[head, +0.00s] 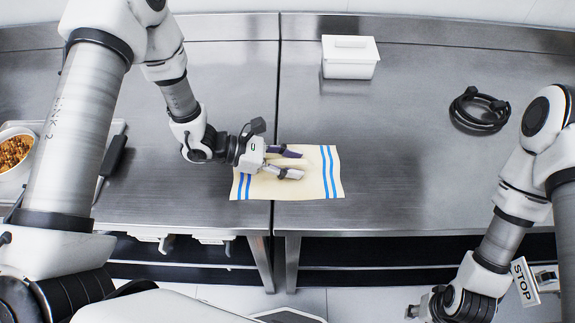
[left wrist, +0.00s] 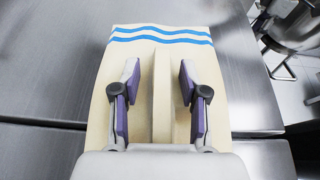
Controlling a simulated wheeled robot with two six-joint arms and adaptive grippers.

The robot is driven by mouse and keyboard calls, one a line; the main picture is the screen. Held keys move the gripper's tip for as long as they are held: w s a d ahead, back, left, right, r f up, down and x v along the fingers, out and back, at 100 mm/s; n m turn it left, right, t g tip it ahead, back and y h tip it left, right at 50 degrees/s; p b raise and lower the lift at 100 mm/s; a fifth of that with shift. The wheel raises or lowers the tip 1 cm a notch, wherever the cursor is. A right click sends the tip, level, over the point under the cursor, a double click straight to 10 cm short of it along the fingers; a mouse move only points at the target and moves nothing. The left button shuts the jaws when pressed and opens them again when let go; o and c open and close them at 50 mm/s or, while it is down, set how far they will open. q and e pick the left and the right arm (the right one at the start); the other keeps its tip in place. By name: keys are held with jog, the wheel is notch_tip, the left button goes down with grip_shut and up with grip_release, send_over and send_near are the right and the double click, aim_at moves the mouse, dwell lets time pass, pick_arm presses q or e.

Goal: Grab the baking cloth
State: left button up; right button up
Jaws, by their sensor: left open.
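The baking cloth (head: 316,180) is cream with blue stripes near its two ends. It lies across the seam between two steel tables, close to their front edge. In the left wrist view the cloth (left wrist: 150,41) has a raised fold along its middle. My left gripper (head: 299,164) is over the cloth. In the left wrist view my left gripper (left wrist: 158,95) is open, with its purple-padded fingers on either side of the fold and gaps between pads and fold. My right gripper (head: 425,308) is low at the bottom right, partly cut off, away from the cloth; its jaws are unclear.
A white lidded box (head: 349,68) stands at the back of the right table. A coiled black cable (head: 480,110) lies further right. A bowl of brown food (head: 14,154) is at the far left. The table between the cloth and box is clear.

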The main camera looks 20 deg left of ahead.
pick_arm(q)
jog(key=shift+s+a, duration=0.15)
jog(key=c, duration=0.5)
grip_shut()
jog(key=shift+r, duration=0.1)
